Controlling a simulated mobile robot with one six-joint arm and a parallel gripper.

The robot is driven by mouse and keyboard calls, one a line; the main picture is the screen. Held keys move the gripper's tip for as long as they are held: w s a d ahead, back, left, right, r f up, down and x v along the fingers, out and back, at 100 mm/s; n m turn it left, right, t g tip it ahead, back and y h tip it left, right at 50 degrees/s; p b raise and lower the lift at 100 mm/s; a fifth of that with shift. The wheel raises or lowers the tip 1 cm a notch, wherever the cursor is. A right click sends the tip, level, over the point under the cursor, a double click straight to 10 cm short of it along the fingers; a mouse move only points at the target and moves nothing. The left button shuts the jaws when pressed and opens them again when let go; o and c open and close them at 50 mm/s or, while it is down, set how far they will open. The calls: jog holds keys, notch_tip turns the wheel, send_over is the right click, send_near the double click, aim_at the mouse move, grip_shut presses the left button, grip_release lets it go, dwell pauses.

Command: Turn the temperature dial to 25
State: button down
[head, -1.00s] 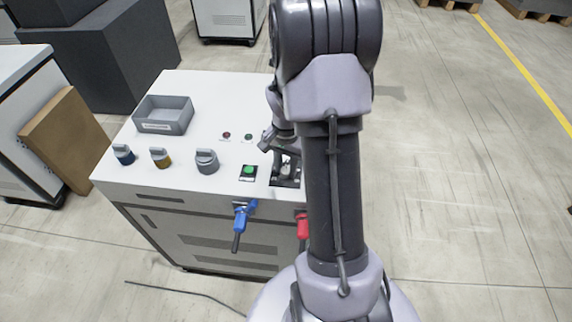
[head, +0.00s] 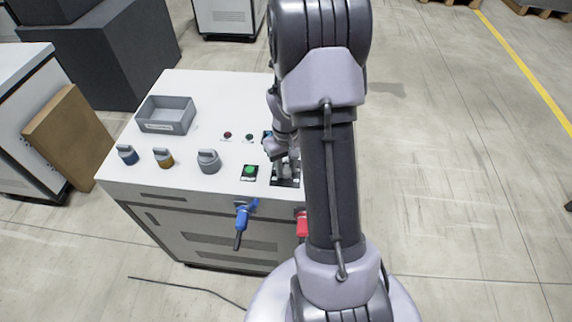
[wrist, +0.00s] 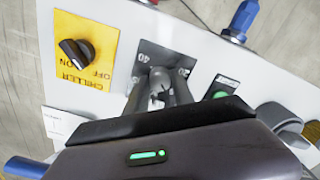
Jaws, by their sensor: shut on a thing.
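The temperature dial's dark grey plate (wrist: 152,50) shows in the wrist view, with the marks 40 and 20 readable upside down. My gripper (wrist: 162,90) is over this plate, its jaws shut on the dial knob. The fingers cover most of the knob, so I cannot tell its exact setting. In the head view my gripper (head: 284,165) reaches down to the same dark plate (head: 286,183) at the right of the white cabinet top, partly hidden behind my arm.
A yellow chiller switch (wrist: 80,50) lies beside the dial plate. A green button (head: 250,171) and a grey knob (head: 209,161) stand to its left in the head view. A blue handle (head: 241,220) and a red handle (head: 302,226) hang at the cabinet's front. A grey tray (head: 166,114) sits behind.

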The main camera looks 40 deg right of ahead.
aim_at(285, 170)
jog(key=shift+n, duration=1.1)
jog(key=shift+p, duration=0.3)
jog(key=c, duration=1.1)
grip_release()
notch_tip(285, 170, up, 18)
jog(key=p, duration=0.4)
jog(key=shift+f+p, duration=0.25)
jog(key=shift+p, duration=0.15)
jog(key=shift+a, duration=0.1)
